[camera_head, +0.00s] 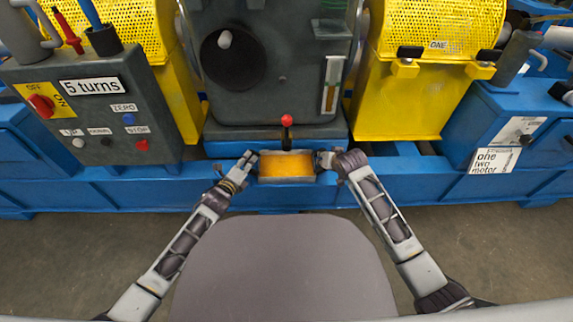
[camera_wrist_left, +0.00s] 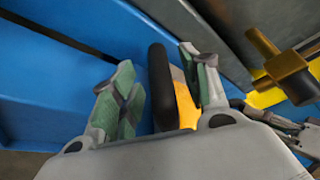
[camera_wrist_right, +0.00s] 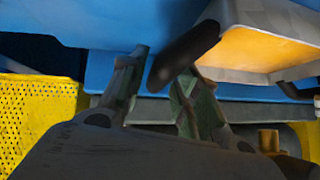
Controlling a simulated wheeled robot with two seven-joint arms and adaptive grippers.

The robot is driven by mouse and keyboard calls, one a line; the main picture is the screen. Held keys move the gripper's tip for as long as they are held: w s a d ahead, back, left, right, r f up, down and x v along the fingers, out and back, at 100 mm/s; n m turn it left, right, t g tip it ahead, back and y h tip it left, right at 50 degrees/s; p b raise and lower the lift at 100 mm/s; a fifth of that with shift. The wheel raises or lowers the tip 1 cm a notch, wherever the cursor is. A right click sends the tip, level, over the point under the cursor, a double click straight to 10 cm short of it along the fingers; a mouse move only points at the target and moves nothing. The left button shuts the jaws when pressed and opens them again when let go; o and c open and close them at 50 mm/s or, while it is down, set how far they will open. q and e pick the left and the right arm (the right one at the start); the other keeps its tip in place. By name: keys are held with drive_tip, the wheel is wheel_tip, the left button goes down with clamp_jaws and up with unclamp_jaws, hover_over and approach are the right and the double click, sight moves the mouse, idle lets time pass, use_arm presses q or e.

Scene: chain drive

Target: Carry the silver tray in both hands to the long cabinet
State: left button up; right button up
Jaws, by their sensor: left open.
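The silver tray (camera_head: 287,181), its inside orange-yellow, sits at the front of the machine, below a red-knobbed lever. Its silver edge also shows in the right wrist view (camera_wrist_right: 237,75). My left gripper (camera_head: 250,157) is at the tray's left end. In the left wrist view its fingers stand apart on either side of a black handle (camera_wrist_left: 160,88). My right gripper (camera_head: 325,159) is at the tray's right end. In the right wrist view a black handle (camera_wrist_right: 185,52) crosses between and above its fingertips; I cannot tell whether both fingers touch it. What supports the tray underneath is hidden.
A lever with a red knob (camera_head: 287,120) stands close behind the tray. Yellow perforated guards (camera_head: 410,100) flank the dark housing (camera_head: 275,95). A control box (camera_head: 95,105) is at left. The blue machine base (camera_head: 420,180) runs across. The long cabinet is not identifiable.

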use_arm(q)
drive_tip(key=shift+x, duration=0.85)
use_arm(e)
drive_tip(key=shift+x, duration=0.85)
use_arm(q)
drive_tip(key=shift+d, duration=0.1)
drive_tip(key=c, duration=0.7)
use_arm(e)
drive_tip(key=c, duration=0.7)
use_arm(q)
clamp_jaws()
use_arm(e)
clamp_jaws()
use_arm(q)
drive_tip(key=shift+r, duration=0.1)
